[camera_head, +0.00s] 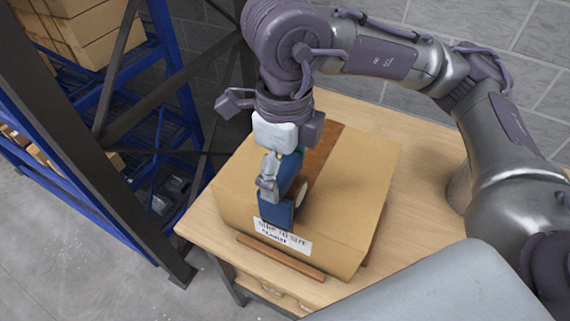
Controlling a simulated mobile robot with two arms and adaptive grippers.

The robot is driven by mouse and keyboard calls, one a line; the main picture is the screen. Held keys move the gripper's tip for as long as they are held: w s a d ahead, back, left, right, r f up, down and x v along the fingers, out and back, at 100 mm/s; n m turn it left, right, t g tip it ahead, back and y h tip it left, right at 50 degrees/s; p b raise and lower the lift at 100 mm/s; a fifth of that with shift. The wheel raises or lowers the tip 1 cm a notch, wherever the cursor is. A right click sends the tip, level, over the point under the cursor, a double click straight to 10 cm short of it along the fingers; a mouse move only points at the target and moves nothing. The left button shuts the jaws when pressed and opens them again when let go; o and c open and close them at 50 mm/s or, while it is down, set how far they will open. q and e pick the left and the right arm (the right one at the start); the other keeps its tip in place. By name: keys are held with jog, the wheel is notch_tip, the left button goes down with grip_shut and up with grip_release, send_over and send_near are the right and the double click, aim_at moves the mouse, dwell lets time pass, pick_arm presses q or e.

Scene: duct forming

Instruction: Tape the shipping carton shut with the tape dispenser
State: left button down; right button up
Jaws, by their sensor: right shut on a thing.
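The shipping carton (350,190) sits closed on a wooden table, with a printed label (283,236) on its near side. A strip of brown tape (322,150) runs along the far part of its top. My right gripper (272,178) points down over the carton's top and is shut on the blue tape dispenser (278,212). The dispenser is at the near top edge, just above the label, partly hidden by the gripper. A pale tape roll shows at its side. I cannot tell whether the dispenser touches the carton. My left gripper is not in view.
The wooden table (425,140) has free room right of the carton. A thin wooden strip (280,258) lies along the carton's near side. A blue and black shelf rack (75,130) with cartons (88,35) stands at left. A grey block wall is behind.

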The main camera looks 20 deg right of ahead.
jog(key=shift+r+p, duration=2.15)
jog(key=shift+r, duration=1.9)
jog(key=shift+f, duration=0.1)
